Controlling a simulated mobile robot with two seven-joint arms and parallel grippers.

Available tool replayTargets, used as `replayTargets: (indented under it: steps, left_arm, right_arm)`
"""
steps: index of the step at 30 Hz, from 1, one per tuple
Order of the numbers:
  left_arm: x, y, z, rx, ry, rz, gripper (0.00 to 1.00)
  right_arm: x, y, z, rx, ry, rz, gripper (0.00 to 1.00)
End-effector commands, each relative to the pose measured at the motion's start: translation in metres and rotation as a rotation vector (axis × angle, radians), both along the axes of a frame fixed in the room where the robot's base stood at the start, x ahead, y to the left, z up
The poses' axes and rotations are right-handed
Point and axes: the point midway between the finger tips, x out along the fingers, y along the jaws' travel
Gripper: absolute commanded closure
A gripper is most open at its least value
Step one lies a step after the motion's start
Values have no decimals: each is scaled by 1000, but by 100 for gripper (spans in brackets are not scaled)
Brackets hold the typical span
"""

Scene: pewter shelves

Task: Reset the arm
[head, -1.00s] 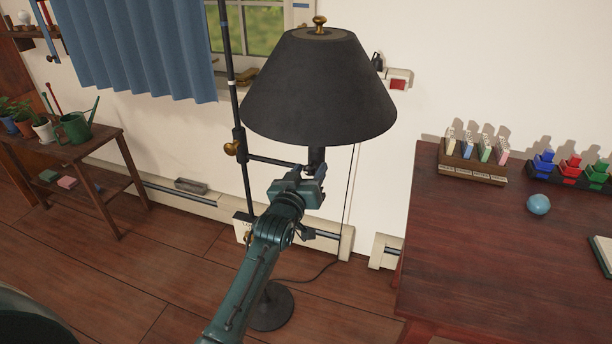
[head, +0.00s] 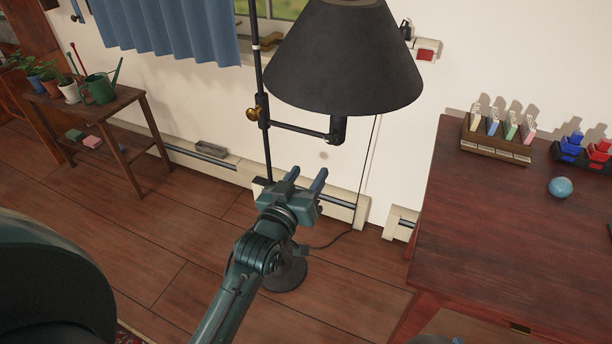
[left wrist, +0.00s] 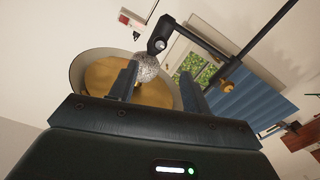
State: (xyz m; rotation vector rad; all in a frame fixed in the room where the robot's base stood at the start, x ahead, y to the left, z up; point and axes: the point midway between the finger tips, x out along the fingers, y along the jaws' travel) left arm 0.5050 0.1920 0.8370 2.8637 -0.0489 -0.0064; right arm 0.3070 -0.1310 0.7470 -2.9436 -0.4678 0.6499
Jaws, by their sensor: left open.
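My left gripper (head: 306,180) is open and empty in the head view. Its two fingers point up and away, below the black lamp shade (head: 345,62) and apart from it. The floor lamp's pole (head: 266,150) stands behind the gripper, and its round base (head: 287,273) is partly hidden by my arm. In the left wrist view, my open left gripper (left wrist: 160,85) faces up into the underside of the shade (left wrist: 88,62), with a speckled bulb (left wrist: 146,68) visible between the fingers.
A dark red table (head: 480,220) on the right holds a card rack (head: 495,140), a blue ball (head: 560,187) and coloured blocks. A plant bench (head: 110,110) with a green watering can (head: 101,88) stands at the left. A baseboard heater (head: 235,172) runs along the wall.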

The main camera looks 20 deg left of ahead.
Motion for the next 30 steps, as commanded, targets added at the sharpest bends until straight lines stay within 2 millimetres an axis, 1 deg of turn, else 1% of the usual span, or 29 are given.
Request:
replayTargets:
  steps: [11,14,17,21,25,30]
  left_arm:
    - [0,0,0,1,1,0,52]
    - [-10,-2,-9,15,24,-13,52]
    - [-38,-9,-29,54,82,-52,52]
    - [-89,-24,-57,114,185,-134,52]
    - [-132,-38,-74,151,264,-209,52]
    - [-182,-55,-87,179,352,-299,52]
  right_arm:
    - [0,-1,1,0,-2,-2,64]
    - [0,-1,1,0,-4,-3,64]
    - [1,-2,1,-1,-5,-4,64]
    - [1,-2,1,-1,-5,-4,64]
    - [0,-2,1,-1,-5,-4,64]
    - [0,-2,1,-1,-5,-4,64]
